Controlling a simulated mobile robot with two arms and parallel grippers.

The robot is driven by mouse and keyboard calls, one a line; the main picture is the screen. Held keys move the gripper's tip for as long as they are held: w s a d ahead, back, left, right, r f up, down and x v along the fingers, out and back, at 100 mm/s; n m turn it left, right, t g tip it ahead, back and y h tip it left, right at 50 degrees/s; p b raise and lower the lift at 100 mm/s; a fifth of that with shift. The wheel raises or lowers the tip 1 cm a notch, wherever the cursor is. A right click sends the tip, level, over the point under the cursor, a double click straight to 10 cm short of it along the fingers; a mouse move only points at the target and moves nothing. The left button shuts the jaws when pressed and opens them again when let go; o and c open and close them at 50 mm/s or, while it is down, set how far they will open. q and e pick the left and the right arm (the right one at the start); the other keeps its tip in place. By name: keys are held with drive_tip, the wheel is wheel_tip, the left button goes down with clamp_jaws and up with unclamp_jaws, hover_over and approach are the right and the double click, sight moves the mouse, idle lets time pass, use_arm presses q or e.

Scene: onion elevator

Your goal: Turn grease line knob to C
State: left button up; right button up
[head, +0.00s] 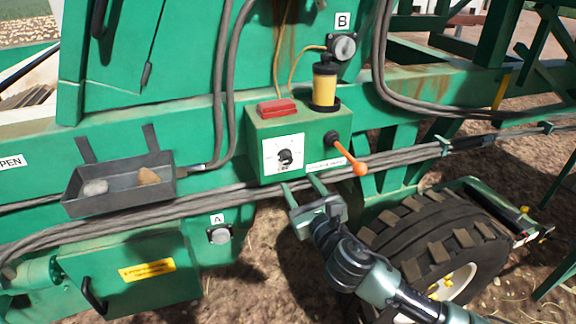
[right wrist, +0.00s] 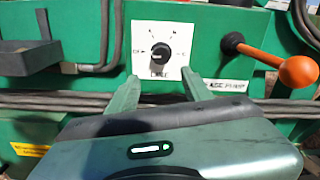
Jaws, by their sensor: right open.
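The grease line knob (head: 285,157) is a small black dial on a white plate (head: 271,146) on the front of a green box. My right gripper (head: 302,186) is open and empty, just below and in front of the plate. Its two fingers (right wrist: 157,88) point up at the plate's lower corners, with the knob beyond and between them. My left gripper is out of view.
A lever with an orange ball (head: 360,169) sticks out right of the knob. Hoses (head: 150,217) run below the box. A grey tray (head: 120,204) with stones hangs at the left. A red button (head: 277,106) and yellow reservoir (head: 325,88) sit on top. A wheel (head: 435,240) is below right.

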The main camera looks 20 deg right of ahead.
sight(288, 161)
drive_tip(key=shift+n, duration=0.3)
drive_tip(key=w, duration=0.4)
drive_tip(key=w+r+p, duration=0.1)
drive_tip(key=w, duration=0.1)
drive_tip(key=shift+w, duration=0.8)
clamp_jaws()
